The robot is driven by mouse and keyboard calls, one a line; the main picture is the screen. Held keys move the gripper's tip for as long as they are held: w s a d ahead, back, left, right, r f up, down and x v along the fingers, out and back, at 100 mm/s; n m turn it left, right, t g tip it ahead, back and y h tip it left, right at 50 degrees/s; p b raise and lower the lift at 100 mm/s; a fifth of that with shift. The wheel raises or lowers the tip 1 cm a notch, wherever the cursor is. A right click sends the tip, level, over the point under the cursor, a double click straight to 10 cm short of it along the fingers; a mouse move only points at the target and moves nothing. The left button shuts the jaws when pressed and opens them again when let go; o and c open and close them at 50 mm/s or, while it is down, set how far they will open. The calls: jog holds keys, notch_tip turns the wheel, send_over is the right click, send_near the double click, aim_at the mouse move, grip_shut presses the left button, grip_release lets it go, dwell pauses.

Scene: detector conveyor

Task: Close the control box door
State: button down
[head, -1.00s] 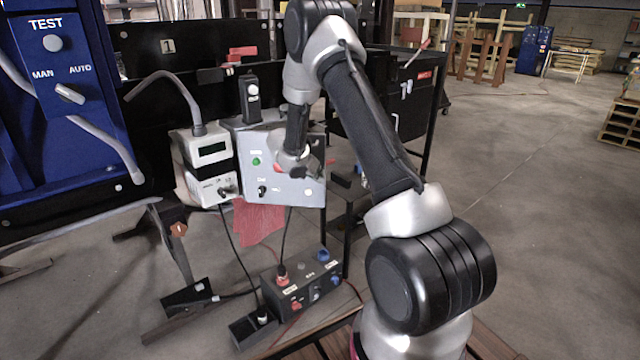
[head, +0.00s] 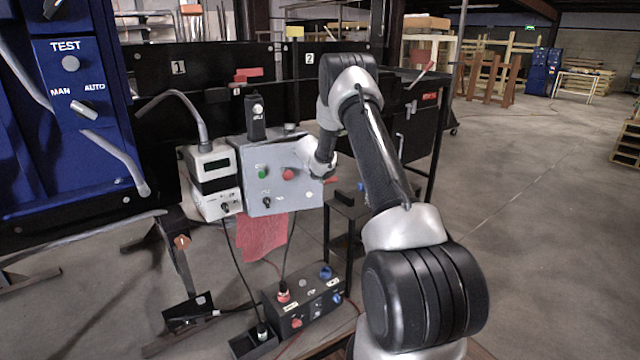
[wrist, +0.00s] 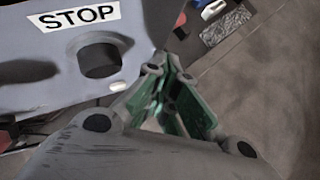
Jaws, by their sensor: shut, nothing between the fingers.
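The grey control box (head: 264,183) stands in the middle of the head view, with a green button, a red button and a black knob on its front panel. I cannot tell how far its door stands open. My gripper (head: 327,181) is at the right edge of that panel; its fingertips are hard to make out there. In the wrist view the grey panel (wrist: 30,92) fills the upper left, with a STOP label and a round button. My gripper (wrist: 190,108) shows its green-padded fingers together and empty, just right of the panel's edge.
A white meter box (head: 212,168) with a bent hose stands left of the control box. A blue TEST panel (head: 75,130) fills the far left. A black switch box (head: 305,303) with cables stands lower down in front. The floor (head: 530,210) at right is clear.

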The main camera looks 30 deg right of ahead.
jog(key=w+d+n+t+y, duration=0.2)
jog(key=w+n+y, duration=0.2)
jog(key=w, duration=0.6)
jog(key=shift+w+r+n, duration=0.15)
jog(key=shift+w+n, duration=0.15)
jog(key=shift+n, duration=0.6)
